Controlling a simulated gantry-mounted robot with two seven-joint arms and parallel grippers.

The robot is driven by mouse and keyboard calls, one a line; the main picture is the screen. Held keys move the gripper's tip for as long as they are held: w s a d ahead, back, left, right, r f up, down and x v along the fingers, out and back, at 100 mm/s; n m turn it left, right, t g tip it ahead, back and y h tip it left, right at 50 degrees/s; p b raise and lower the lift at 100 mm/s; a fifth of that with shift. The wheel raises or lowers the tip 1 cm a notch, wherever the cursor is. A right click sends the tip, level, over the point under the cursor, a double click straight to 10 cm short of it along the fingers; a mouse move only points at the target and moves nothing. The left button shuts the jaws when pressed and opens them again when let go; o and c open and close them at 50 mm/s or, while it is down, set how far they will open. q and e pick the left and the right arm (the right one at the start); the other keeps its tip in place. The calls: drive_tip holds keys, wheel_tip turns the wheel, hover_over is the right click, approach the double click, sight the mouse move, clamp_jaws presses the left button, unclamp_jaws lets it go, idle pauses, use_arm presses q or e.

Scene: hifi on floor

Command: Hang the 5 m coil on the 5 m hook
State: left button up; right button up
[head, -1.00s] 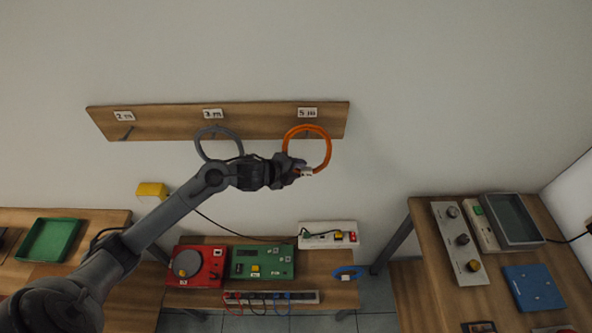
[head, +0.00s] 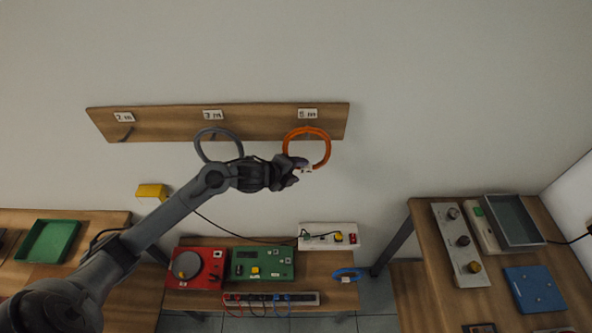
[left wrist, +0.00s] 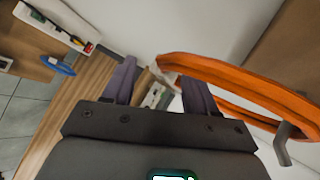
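The orange coil (head: 328,152) is at the 5 m hook (head: 307,134), under the 5 m label (head: 307,113) on the wooden rail. Its top edge lies at the hook. In the left wrist view the coil (left wrist: 245,82) runs past the grey hook tip (left wrist: 284,146); exact seating is hard to tell. A white tag (head: 306,169) is on the coil's lower part. My left gripper (head: 297,171) is at the coil's lower left. In the left wrist view its fingers (left wrist: 160,92) are apart, with the coil beyond them. My right gripper is not in view.
A grey coil (head: 240,148) hangs at the 3 m hook, close to my left arm. The 2 m hook (head: 126,134) is bare. Below are a bench with a red device (head: 196,268), a green board (head: 262,263) and a blue coil (head: 347,274). The wall right of the rail is clear.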

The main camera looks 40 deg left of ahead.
use_arm(q)
drive_tip(key=shift+o, duration=0.4)
drive_tip(key=d+v, duration=0.1)
drive_tip(key=v, duration=0.8)
wheel_tip(320, 180, down, 6)
drive_tip(key=s+a+b, duration=0.1)
drive_tip(key=b, duration=0.4)
drive_tip(key=shift+s, duration=0.2)
idle(0.8)
drive_tip(key=shift+s, duration=0.1)
drive_tip(key=s+d, duration=0.7)
drive_tip(key=s, duration=0.2)
drive_tip(key=shift+d, duration=0.4)
idle(1.3)
